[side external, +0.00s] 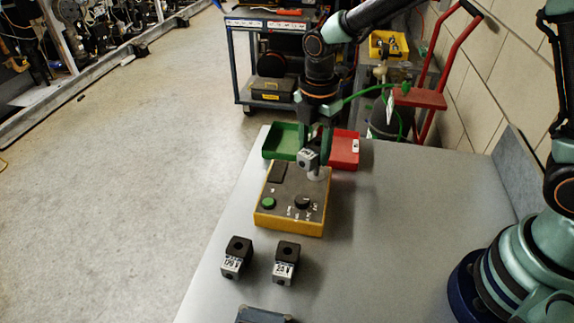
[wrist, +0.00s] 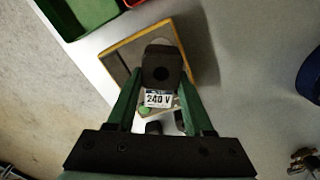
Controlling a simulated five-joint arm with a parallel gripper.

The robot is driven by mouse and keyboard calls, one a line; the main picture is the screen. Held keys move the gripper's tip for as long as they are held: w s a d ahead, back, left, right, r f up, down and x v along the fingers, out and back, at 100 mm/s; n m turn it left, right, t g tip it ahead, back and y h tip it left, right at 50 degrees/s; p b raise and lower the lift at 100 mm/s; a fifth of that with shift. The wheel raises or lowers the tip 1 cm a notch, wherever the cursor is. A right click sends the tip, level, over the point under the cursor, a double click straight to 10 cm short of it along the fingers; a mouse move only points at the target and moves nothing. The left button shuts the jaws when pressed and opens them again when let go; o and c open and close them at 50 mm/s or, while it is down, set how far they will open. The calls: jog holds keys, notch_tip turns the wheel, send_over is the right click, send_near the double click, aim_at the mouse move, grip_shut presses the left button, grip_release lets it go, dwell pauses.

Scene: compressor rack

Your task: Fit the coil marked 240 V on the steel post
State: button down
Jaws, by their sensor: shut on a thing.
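My gripper (side external: 311,153) is shut on the coil marked 240 V (wrist: 161,72), a black block with a hole and a white label. In the side view the held coil (side external: 307,159) is above the far right part of a yellow-edged test box (side external: 289,222). A pale round piece (side external: 318,174) shows just below the coil there, and a pale rounded edge shows beyond it in the wrist view (wrist: 160,42). The steel post itself is not clearly visible; I cannot tell whether the coil touches it.
Two other coils stand on the grey table: a left one (side external: 237,257) and a right one (side external: 286,263). A green tray (side external: 281,143) and a red tray (side external: 345,150) lie behind the box. A dark object (side external: 262,315) is at the front. The table's right side is clear.

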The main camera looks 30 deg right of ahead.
jog(key=shift+f, duration=0.75)
jog(key=shift+f, duration=1.2)
jog(key=shift+f, duration=0.4)
jog(key=shift+c, duration=1)
grip_release()
jog(key=shift+o, duration=0.3)
jog(key=shift+o, duration=0.7)
jog(key=shift+r, duration=0.1)
